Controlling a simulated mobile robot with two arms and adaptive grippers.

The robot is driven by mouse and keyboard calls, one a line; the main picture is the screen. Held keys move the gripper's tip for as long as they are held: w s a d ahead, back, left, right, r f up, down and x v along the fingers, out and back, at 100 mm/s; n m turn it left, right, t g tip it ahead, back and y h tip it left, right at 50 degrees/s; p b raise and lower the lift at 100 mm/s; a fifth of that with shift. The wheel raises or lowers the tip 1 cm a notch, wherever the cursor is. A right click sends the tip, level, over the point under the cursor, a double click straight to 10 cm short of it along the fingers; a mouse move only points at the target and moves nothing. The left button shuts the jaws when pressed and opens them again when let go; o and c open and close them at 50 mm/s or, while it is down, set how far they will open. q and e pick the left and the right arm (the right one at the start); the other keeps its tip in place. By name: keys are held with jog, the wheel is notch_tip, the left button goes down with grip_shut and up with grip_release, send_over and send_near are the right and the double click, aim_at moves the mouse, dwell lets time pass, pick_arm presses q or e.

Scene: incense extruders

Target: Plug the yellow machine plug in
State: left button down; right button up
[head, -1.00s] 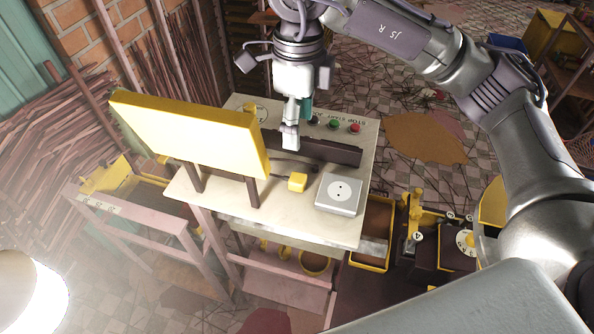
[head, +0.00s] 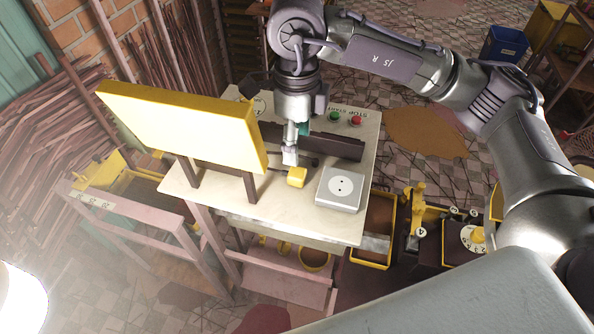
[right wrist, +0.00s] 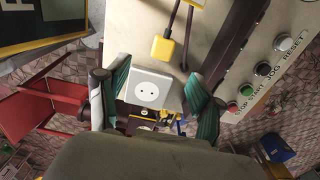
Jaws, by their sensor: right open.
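The yellow plug (head: 297,177) lies on the pale tabletop (head: 225,200), with a dark cord running back from it. It also shows in the right wrist view (right wrist: 162,48), beyond the fingertips. The light grey socket box (head: 340,189), with a round two-hole outlet, sits just right of the plug. It shows between the fingers in the right wrist view (right wrist: 152,92). My right gripper (head: 290,157) points down just behind the plug, open and empty. Its green-padded fingers (right wrist: 158,74) are spread wide. My left gripper is not in view.
A yellow-framed panel (head: 185,125) on dark legs stands left of the plug. A dark raised bar (head: 335,145) runs behind the gripper, with start and stop buttons (head: 345,118) beyond. Yellow-edged trays (head: 373,230) lie below the table's right side.

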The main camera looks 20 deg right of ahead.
aim_at(297, 172)
notch_tip(297, 172, down, 3)
jog(key=shift+r+p, duration=0.1)
jog(key=shift+p, duration=0.2)
jog(key=shift+f, duration=0.6)
notch_tip(297, 172, down, 4)
jog(key=p, duration=0.3)
jog(key=shift+w+d+f+p, duration=0.1)
jog(key=shift+w+f+p, duration=0.1)
jog(key=shift+p, duration=0.1)
jog(key=shift+f, duration=0.4)
